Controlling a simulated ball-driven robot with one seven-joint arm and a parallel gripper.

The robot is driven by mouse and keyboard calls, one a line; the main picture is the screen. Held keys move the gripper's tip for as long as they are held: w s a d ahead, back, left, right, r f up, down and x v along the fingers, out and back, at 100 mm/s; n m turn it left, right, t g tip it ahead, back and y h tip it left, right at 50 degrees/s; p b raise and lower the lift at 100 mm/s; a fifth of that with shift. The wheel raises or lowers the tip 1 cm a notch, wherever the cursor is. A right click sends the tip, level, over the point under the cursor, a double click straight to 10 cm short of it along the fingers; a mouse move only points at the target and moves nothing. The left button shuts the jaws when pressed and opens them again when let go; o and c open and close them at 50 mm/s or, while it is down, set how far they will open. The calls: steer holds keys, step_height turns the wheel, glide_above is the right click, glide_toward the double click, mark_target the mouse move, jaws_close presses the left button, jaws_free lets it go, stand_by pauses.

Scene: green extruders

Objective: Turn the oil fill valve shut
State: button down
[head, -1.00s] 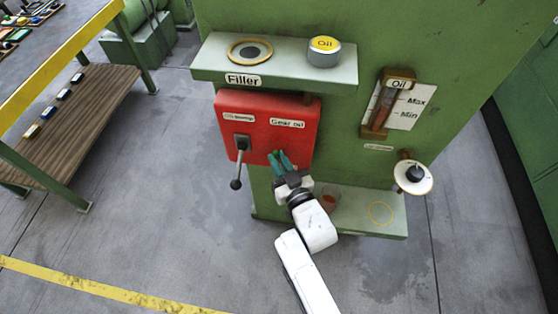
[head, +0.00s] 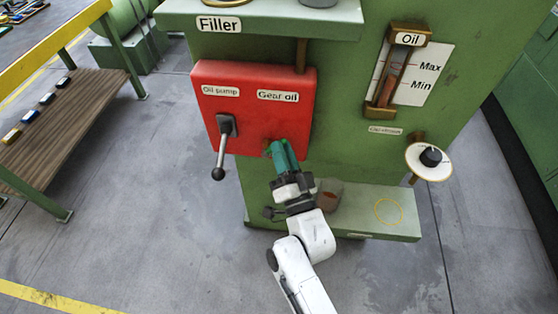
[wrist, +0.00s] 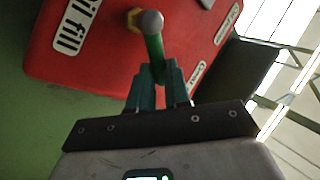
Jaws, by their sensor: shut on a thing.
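The oil fill valve has a green handle (wrist: 154,47), a grey rounded end and a brass fitting (wrist: 134,20) in the wrist view. It sits by the "Oil fill" label (wrist: 72,25) on the red box's face. My gripper (wrist: 158,78) has its teal fingers shut on the green handle. In the head view my gripper (head: 283,152) is at the lower right edge of the red box (head: 255,118), below the "Gear oil" label. There the fingers hide most of the valve.
An oil pump lever (head: 222,150) hangs left of my gripper. A reddish cup (head: 329,194) stands on the low green shelf (head: 358,228) to the right. A wooden-topped bench (head: 75,108) stands left.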

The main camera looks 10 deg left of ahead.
steer(key=f+m+t+h+b, duration=0.1)
steer(key=m+h+b, duration=0.2)
steer(key=m, duration=0.2)
steer(key=f+m+t+h+b, duration=0.2)
steer(key=m+h+b, duration=0.1)
steer(key=m, duration=0.2)
steer(key=d+f+m+t+h+b, duration=0.1)
steer(key=m+h+b, duration=0.3)
steer(key=m, duration=0.2)
steer(key=shift+f, duration=0.3)
steer(key=shift+m+h, duration=0.3)
steer(key=c, duration=1.1)
jaws_free()
steer(key=b+v, duration=0.1)
steer(key=v, duration=0.9)
steer(key=shift+s+f, duration=0.25)
steer(key=shift+f, duration=0.05)
